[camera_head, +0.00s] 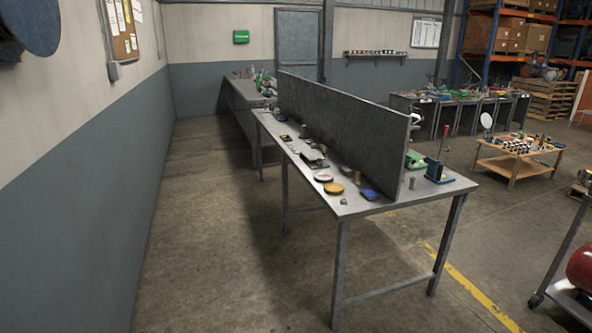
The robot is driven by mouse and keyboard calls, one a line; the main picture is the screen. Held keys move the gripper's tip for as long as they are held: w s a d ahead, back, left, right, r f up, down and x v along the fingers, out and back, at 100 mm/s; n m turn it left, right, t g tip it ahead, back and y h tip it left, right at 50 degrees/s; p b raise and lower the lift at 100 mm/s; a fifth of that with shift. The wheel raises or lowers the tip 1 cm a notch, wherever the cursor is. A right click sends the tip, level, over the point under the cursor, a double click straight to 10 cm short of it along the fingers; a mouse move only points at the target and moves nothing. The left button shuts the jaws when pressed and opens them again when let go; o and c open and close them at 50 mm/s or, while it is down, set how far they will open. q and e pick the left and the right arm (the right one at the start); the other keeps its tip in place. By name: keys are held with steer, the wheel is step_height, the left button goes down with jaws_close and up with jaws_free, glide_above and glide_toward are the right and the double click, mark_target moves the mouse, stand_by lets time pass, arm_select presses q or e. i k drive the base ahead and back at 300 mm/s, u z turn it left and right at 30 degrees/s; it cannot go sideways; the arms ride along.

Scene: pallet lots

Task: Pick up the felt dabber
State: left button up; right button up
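I cannot make out the felt dabber for certain. Several small items stand on the long grey table (378,209) in the middle, too small to tell apart clearly. Near its front end are a yellow-orange round dish (334,188), a pale round dish (323,177), a small brass-coloured upright piece (357,177) and a flat blue item (369,194). A small grey cylinder (411,183) stands to the right of the panel's end. Neither of my grippers shows in this view.
A tall dark panel (335,115) divides the table lengthwise and hides part of its far side. Open floor (215,240) lies left of the table, up to the wall. A wooden table (510,163) with many small pieces stands at right. A red tank on a cart (582,268) is at lower right.

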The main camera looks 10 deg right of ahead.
mark_target(357, 181)
steer(key=u, duration=0.65)
steer(key=i, duration=1.95)
steer(key=z, duration=1.05)
steer(key=i, duration=1.2)
steer(key=z, duration=1.1)
